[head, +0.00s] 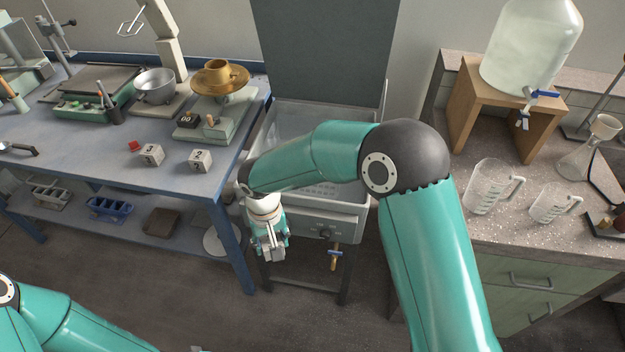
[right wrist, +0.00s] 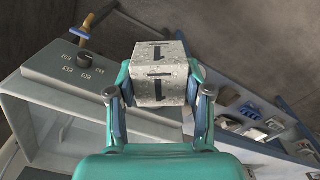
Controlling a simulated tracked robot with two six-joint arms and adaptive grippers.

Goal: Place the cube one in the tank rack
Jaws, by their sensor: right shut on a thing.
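Cube one (right wrist: 158,88) is a speckled grey-white block with a dark "1" on two visible faces. My right gripper (head: 270,243) is shut on it, with a finger on each side in the right wrist view. In the head view the cube (head: 274,255) shows small at the fingertips, in front of the tank's left front corner and outside it. The tank (head: 352,222) is a grey open basin with a front panel. A perforated rack (head: 322,189) shows inside it, partly hidden by my right arm. My left gripper is out of view.
On the blue bench (head: 110,185) left of the tank stand cube three (head: 151,155), cube two (head: 200,160), a small red block (head: 134,146) and a balance with a brass pan (head: 220,77). A stone counter with measuring jugs (head: 490,186) stands right. The tank's raised lid (head: 325,50) stands behind.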

